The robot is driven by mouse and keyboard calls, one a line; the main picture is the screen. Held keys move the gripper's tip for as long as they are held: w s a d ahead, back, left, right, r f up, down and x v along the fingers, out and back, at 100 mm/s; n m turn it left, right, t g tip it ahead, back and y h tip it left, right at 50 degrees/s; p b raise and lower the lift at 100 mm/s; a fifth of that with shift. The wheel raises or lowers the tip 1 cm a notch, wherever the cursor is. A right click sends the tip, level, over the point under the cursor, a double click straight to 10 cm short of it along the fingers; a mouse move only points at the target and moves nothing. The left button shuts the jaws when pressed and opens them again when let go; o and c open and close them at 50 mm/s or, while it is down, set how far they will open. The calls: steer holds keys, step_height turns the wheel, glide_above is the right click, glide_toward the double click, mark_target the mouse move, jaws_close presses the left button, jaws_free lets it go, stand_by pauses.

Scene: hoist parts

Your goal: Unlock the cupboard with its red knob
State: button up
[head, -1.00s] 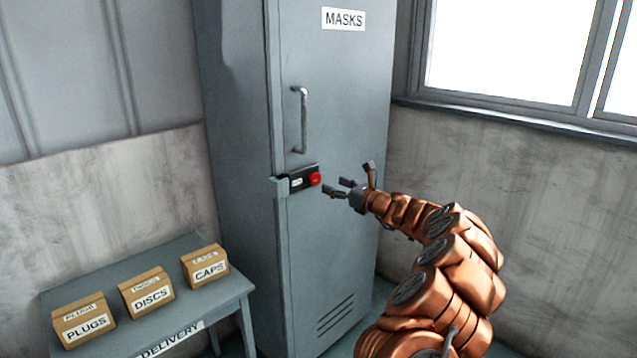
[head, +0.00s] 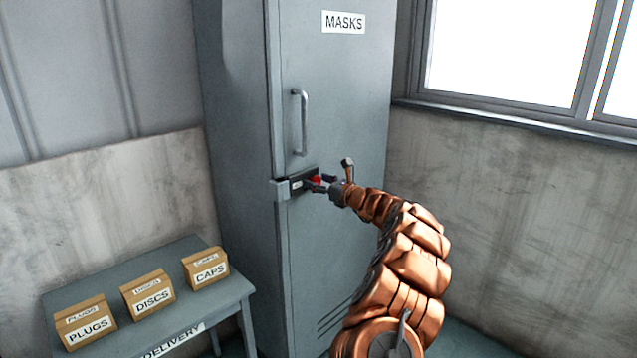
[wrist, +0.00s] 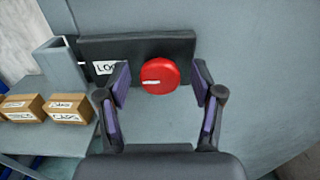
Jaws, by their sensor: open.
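The grey cupboard (head: 335,110) labelled MASKS stands upright with its door shut. Its red knob (wrist: 160,76) sits on a dark lock plate (wrist: 120,50), with a white mark lying roughly level on the knob. A partly covered label starting "LO" is left of the knob. My gripper (wrist: 160,85) is open, one finger on each side of the knob, with gaps showing on both sides in the wrist view. In the head view my gripper (head: 320,184) is at the lock and partly hides the knob (head: 317,180).
A vertical handle (head: 300,122) is on the door above the lock. A grey DELIVERY table (head: 225,295) at lower left bears boxes labelled PLUGS (head: 85,322), DISCS (head: 147,295) and CAPS (head: 206,268). A window is at upper right.

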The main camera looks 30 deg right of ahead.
steer(key=shift+c, duration=0.3)
steer(key=c, duration=1)
steer(key=shift+c, duration=0.2)
steer(key=shift+f+b, duration=0.1)
steer(key=shift+b, duration=0.3)
steer(key=n+b, duration=0.3)
steer(key=shift+a+f, duration=0.1)
steer(key=shift+f, duration=0.1)
steer(key=shift+a+n+b, duration=0.15)
steer(key=shift+n+b, duration=7.25)
steer(key=shift+b, duration=0.3)
